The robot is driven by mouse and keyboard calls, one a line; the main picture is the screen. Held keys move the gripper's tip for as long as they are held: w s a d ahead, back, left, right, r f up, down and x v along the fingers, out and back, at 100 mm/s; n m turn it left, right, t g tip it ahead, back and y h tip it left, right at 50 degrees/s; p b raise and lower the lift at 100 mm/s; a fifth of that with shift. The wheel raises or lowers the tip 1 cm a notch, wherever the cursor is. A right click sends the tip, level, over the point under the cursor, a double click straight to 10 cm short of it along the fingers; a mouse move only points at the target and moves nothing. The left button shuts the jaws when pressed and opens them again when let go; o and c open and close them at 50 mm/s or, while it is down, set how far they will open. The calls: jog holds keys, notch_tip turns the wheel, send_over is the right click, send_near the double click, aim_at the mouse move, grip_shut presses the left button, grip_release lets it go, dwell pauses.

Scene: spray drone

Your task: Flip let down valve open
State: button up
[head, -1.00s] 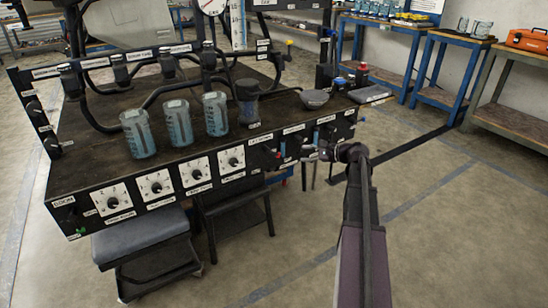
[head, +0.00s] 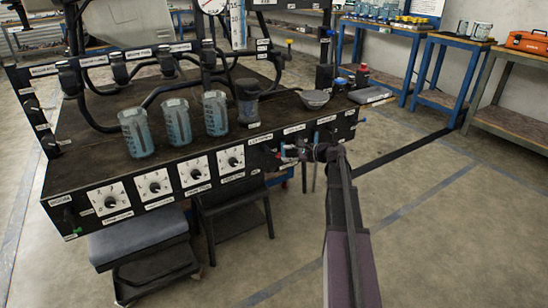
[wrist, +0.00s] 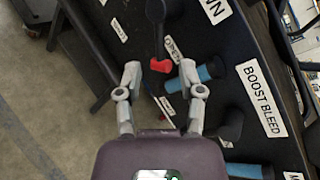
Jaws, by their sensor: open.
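In the wrist view, a valve lever with a black stem and a red tip (wrist: 160,66) sits below a white label (wrist: 213,10) of which only "WN" shows. My gripper (wrist: 161,76) is open, with the red tip between its two fingertips; I cannot tell whether they touch it. A blue-handled lever (wrist: 210,71) lies beside the right finger, close to the "BOOST BLEED" label (wrist: 262,98). In the head view my gripper (head: 288,152) is at the right part of the black console's front panel (head: 140,188), where the valve is largely hidden.
Another blue handle (wrist: 250,171) is at the bottom of the wrist view. Several clear beakers (head: 178,121) and a grey bowl (head: 314,98) stand on the console top. A stool (head: 140,232) is below its front. The floor to the right is open.

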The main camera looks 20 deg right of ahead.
aim_at(275, 154)
jog(key=shift+b+x, duration=0.65)
jog(key=shift+x, duration=2.25)
grip_shut()
